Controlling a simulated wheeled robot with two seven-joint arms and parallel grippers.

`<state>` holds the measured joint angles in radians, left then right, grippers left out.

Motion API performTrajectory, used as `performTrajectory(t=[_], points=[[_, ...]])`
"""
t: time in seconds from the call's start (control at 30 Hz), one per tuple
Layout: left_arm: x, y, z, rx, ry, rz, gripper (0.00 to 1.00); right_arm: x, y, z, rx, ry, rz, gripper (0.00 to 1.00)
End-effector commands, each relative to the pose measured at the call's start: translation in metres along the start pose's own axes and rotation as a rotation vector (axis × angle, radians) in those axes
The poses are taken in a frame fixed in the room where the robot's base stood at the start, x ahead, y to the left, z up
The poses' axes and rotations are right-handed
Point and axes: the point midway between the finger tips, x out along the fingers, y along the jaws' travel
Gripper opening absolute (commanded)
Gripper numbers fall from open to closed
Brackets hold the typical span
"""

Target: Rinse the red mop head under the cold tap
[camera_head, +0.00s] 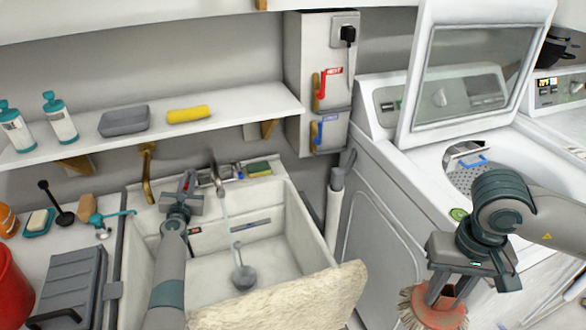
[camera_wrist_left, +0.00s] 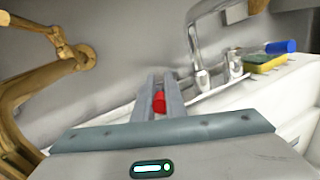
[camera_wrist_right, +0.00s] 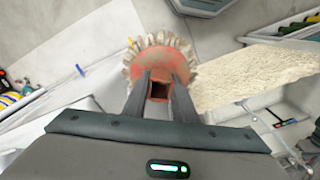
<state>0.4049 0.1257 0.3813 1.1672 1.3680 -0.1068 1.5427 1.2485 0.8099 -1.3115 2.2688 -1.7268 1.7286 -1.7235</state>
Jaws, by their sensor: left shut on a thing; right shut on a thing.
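The red mop head (camera_head: 436,308), a round red body ringed with pale bristles, is held low at the front right, outside the sink (camera_head: 272,283). My right gripper (camera_wrist_right: 158,88) is shut on its red body; the bristles (camera_wrist_right: 127,58) fan out beyond the fingers. My left gripper (camera_head: 187,182) is at the sink's back left, shut on a small red piece (camera_wrist_left: 159,102), apparently a tap handle. The metal tap (camera_head: 216,176) stands just right of it; its spout also shows in the left wrist view (camera_wrist_left: 196,55). A thin pale line, perhaps water, runs from the spout towards the drain (camera_head: 243,278).
A pale rough slab (camera_head: 290,303) lies along the sink's front edge, between the mop head and basin. Red (camera_head: 320,88) and blue (camera_head: 320,130) levers are on the wall box. A sponge (camera_head: 259,169) lies behind the sink. An open washer (camera_head: 385,180) stands right.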

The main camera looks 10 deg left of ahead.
Motion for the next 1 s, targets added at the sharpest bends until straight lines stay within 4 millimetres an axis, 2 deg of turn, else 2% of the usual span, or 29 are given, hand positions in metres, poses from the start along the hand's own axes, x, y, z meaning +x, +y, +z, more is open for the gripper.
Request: performTrajectory(t=[0.43,0.47,0.5,0.53,1.0], points=[[-0.0010,0.0024,-0.0009,0.000,-0.009,-0.052,0.00,0.0034,-0.0001,-0.0001,0.000,0.000,0.000,0.00],[-0.0010,0.0024,-0.0009,0.000,-0.009,-0.052,0.18,0.0034,-0.0001,-0.0001,0.000,0.000,0.000,0.00],[-0.0009,0.0023,-0.0009,0.000,-0.009,-0.052,0.28,0.0034,-0.0001,-0.0001,0.000,0.000,0.000,0.00],[-0.0009,0.0024,-0.0008,0.000,-0.009,-0.051,0.29,0.0034,-0.0001,-0.0001,0.000,0.001,0.000,0.00],[-0.0073,0.0026,0.0007,-0.001,-0.010,-0.051,0.29,-0.0006,-0.0001,-0.0001,0.000,0.001,0.000,0.00]])
